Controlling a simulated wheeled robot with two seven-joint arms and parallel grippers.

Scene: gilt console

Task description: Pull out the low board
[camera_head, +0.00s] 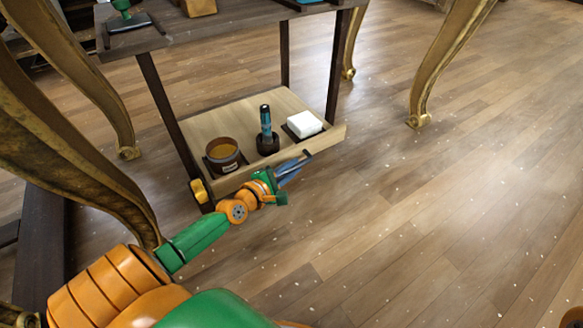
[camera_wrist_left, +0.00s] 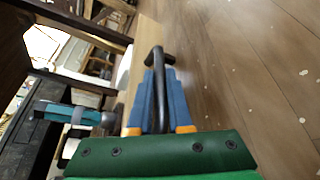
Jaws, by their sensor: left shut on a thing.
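The low board (camera_head: 229,107) is a pale wooden shelf set low between dark posts, and its right front corner reaches past the right post. It bears a brown jar (camera_head: 223,155), a teal and black bottle (camera_head: 266,130) in a dark holder and a white block (camera_head: 304,124) on a dark base. My left gripper (camera_head: 287,171) is at the board's front edge, shut on its dark handle (camera_head: 303,157). In the left wrist view the blue fingers (camera_wrist_left: 158,98) close around the black handle bar (camera_wrist_left: 157,62). My right gripper is not in view.
A dark upper shelf (camera_head: 225,27) stands above the board, with a green item (camera_head: 121,6) on it. Gilt curved legs (camera_head: 433,70) stand at both sides, one close to my left arm. The wooden floor (camera_head: 420,220) in front and to the right is clear.

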